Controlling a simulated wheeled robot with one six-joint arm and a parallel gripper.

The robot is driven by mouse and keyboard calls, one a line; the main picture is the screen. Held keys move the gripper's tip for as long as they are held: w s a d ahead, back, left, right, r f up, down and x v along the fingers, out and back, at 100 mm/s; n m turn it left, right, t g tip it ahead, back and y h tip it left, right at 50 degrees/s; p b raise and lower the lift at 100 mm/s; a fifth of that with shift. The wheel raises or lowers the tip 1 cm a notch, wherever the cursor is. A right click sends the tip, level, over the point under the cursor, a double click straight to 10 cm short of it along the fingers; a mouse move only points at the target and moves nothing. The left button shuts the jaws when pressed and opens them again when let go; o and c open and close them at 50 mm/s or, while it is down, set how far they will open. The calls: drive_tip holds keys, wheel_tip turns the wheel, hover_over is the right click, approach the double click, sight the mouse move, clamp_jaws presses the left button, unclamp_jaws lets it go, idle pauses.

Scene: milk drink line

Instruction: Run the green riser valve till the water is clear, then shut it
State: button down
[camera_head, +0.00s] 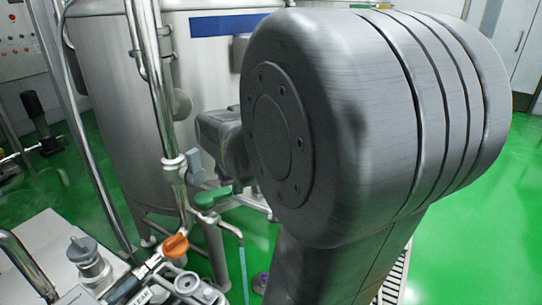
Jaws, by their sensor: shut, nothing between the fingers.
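The green riser valve handle (212,197) sits beside the upright steel riser pipe (160,95), left of centre. The handle lies roughly level, pointing right from the pipe. A thin, pale bluish stream of water (243,262) runs down below and to the right of it. The stream looks see-through, but it is too small to judge its clarity surely. My gripper (203,178) is close by the handle, shut and empty. My large arm joint hides much of the gripper and the area to the right. I cannot tell whether the gripper touches the handle.
An orange valve handle (175,246) stands at the lower left, with pipe fittings (90,262) near it. A large steel tank (110,110) stands behind the riser. A control panel (18,40) is at the far left. The green floor (480,215) is open at right.

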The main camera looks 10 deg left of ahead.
sight(227, 189)
drive_tip(key=x, duration=0.9)
drive_tip(key=shift+w+a+r, duration=0.2)
drive_tip(key=shift+w, duration=0.05)
drive_tip(key=shift+w+a+f, duration=0.15)
drive_tip(key=shift+w+a, duration=0.55)
drive_tip(key=shift+w, duration=0.15)
drive_tip(key=shift+w+a+f, duration=0.15)
drive_tip(key=shift+w+a, duration=0.55)
drive_tip(key=shift+w, duration=0.1)
drive_tip(key=shift+w+n, duration=0.45)
drive_tip(key=shift+n, duration=0.35)
drive_tip(key=shift+w+a+n+g+y, duration=0.2)
drive_tip(key=shift+w+n+g+y, duration=0.2)
drive_tip(key=shift+w+n, duration=0.4)
drive_tip(key=shift+w+a+b, duration=0.3)
drive_tip(key=shift+w+a, duration=0.1)
drive_tip(key=shift+w, duration=0.15)
